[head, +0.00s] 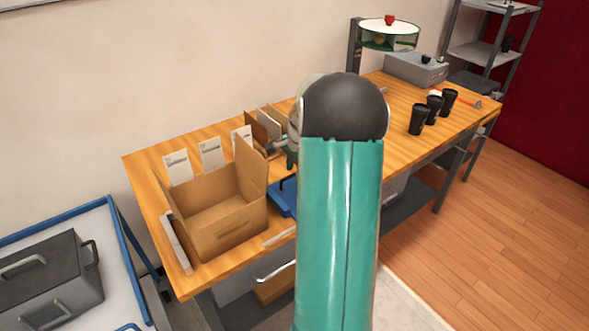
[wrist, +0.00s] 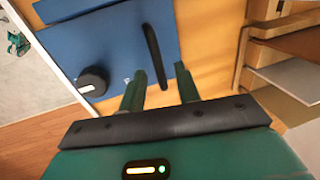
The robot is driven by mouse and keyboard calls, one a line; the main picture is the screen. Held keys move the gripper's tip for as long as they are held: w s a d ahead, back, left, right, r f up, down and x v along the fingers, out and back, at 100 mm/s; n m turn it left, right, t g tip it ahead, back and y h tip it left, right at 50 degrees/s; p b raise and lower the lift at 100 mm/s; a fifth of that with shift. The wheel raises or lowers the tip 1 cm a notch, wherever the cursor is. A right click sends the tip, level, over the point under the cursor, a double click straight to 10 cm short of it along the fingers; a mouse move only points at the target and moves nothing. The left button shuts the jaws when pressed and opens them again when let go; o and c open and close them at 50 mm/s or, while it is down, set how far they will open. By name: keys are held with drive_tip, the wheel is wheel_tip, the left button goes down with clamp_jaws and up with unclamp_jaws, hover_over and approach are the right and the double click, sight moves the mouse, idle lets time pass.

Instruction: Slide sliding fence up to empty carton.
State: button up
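The empty carton (head: 215,226) is an open brown box near the left end of the wooden table, with flaps raised. The blue piece with a dark bar handle, which I take for the sliding fence (head: 279,199), lies just right of the carton, partly hidden by my arm. In the wrist view the blue fence (wrist: 108,45) shows its dark bar handle (wrist: 154,52) and a round black knob. My gripper (wrist: 159,80) is open, its two green fingers apart, with the handle's near end between them in the picture. I cannot tell whether they touch it. The carton is outside the wrist view.
White cards (head: 210,153) stand behind the carton, and a rack with upright boards (head: 262,128) stands behind the fence. Pale strips lie along the table at the carton's left and front right. Several black cups (head: 417,119) stand far right. A grey case sits on the trolley (head: 118,250) at left.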

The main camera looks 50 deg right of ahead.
wheel_tip(320, 180, up, 14)
drive_tip(key=s, duration=0.2)
drive_tip(key=shift+s+a+f, duration=0.2)
drive_tip(key=shift+s+a, duration=0.1)
